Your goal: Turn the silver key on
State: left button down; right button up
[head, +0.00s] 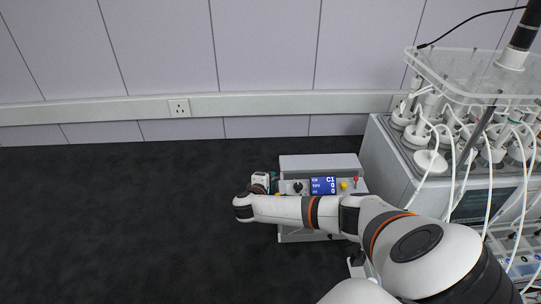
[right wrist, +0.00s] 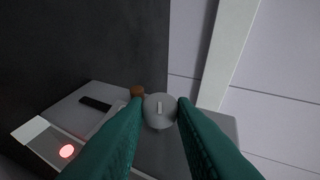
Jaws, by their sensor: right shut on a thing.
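The silver key (right wrist: 159,113) shows in the right wrist view as a round grey disc with a pale raised bar, standing nearly upright in the picture. My right gripper (right wrist: 160,104) has its two green fingers on either side of the disc, shut on it. In the head view my right gripper (head: 272,182) is at the left end of a grey control box (head: 318,162), and my forearm covers the box's lower front. The key cannot be made out in the head view. My left gripper is not in view.
The box carries a blue display (head: 323,186), a black knob (head: 298,187), a yellow button (head: 343,186) and a red-tipped switch (head: 356,180). The reactor unit (head: 376,150) with white tubes stands close on the right.

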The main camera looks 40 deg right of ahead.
jog(key=shift+s+a+f+m+t+h+b, duration=0.15)
jog(key=shift+m+t+h+b, duration=0.15)
jog(key=shift+h+b, duration=0.6)
jog(key=shift+w+d+f+m+t+h+b, duration=0.1)
jog(key=shift+f+m+t+h+b, duration=0.25)
jog(key=shift+b, duration=0.9)
jog(key=shift+s+a+m+t+h+b, duration=0.15)
jog(key=shift+t+h+b, duration=0.4)
jog(key=shift+b, duration=0.55)
jog(key=shift+w+d, duration=0.1)
jog(key=o, duration=0.9)
jog(key=shift+o, duration=0.2)
jog(key=shift+r, duration=0.1)
